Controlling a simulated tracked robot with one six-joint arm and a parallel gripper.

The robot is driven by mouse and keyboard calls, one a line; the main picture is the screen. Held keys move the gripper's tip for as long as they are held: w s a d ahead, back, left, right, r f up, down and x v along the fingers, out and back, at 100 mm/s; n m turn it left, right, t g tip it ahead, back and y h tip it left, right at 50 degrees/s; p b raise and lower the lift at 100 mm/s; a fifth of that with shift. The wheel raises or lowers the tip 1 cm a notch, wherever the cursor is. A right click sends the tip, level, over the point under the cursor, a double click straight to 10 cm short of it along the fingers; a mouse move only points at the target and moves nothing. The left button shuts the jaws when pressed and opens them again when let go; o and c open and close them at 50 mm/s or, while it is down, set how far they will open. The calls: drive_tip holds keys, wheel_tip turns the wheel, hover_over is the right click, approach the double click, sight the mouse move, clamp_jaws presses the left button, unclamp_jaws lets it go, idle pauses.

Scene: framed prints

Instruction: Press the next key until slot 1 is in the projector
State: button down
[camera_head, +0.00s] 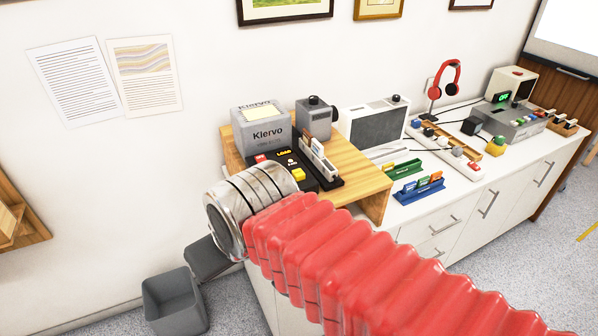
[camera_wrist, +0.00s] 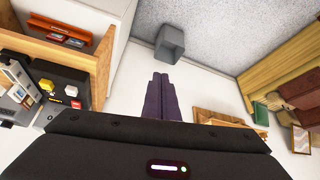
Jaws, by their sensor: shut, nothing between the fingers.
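A black control box (camera_head: 316,184) stands on the wooden riser, with a red key (camera_head: 261,158), a yellow key (camera_head: 298,174) and a "LOAD" label. I cannot read which key is the next key. A tray of upright slides (camera_head: 318,160) sits on it; slot numbers are unreadable. The grey projector (camera_head: 313,118) is behind it. In the wrist view, the yellow key (camera_wrist: 47,85) and red key (camera_wrist: 76,104) show at the left. My gripper (camera_wrist: 161,78) is shut and empty, to the right of the box there.
A grey Kiervo box (camera_head: 262,130) stands at the riser's back left. The wooden riser (camera_head: 370,182) ends beside blue and green slide racks (camera_head: 419,188) on the white counter. A grey bin (camera_head: 174,302) is on the floor. Floor space lies beyond my fingertips.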

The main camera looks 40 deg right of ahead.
drive_tip(key=w+d+r+m, duration=0.2)
drive_tip(key=w+d+m, duration=0.1)
drive_tip(key=w, duration=0.2)
wheel_tip(320, 180, up, 4)
drive_tip(key=m+t+h, duration=0.2)
drive_tip(key=m+t, duration=0.1)
drive_tip(key=m, duration=0.5)
hover_over(301, 175)
drive_tip(key=shift+r, duration=0.2)
drive_tip(key=shift+f, duration=4.4)
